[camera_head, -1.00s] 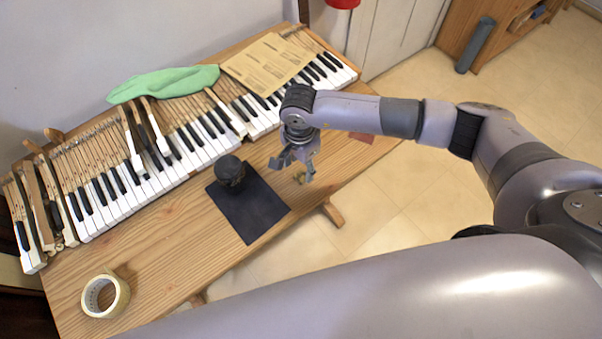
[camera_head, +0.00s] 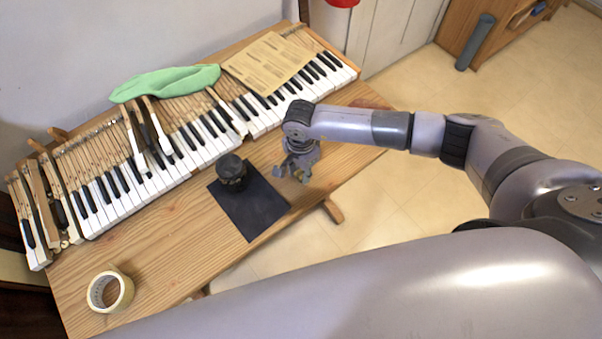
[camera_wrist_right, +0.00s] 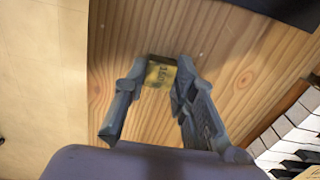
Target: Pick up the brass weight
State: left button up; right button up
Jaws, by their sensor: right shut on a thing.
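The brass weight (camera_wrist_right: 161,72) shows in the right wrist view as a small, yellowish block with dark markings. It sits between the fingertips of my right gripper (camera_wrist_right: 158,80), which is shut on it over the bare wood. In the head view my right gripper (camera_head: 292,174) is low over the table, just right of the dark mat. The weight cannot be made out there among the fingers. Whether it touches the wood is unclear. My left gripper is not in view.
A dark pot (camera_head: 231,172) stands on the dark mat (camera_head: 258,212) left of the gripper. Piano keys (camera_head: 150,178) line the table's back, with a green cloth (camera_head: 165,82) and paper sheet (camera_head: 266,62). A tape roll (camera_head: 110,291) lies at front left. The table (camera_head: 185,245) has bare wood in front.

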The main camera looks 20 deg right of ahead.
aim_at(301, 173)
grip_shut()
jog(key=shift+r, duration=0.1)
notch_tip(301, 173, up, 20)
jog(key=b, duration=0.4)
jog(key=shift+o, duration=0.2)
grip_release()
grip_shut()
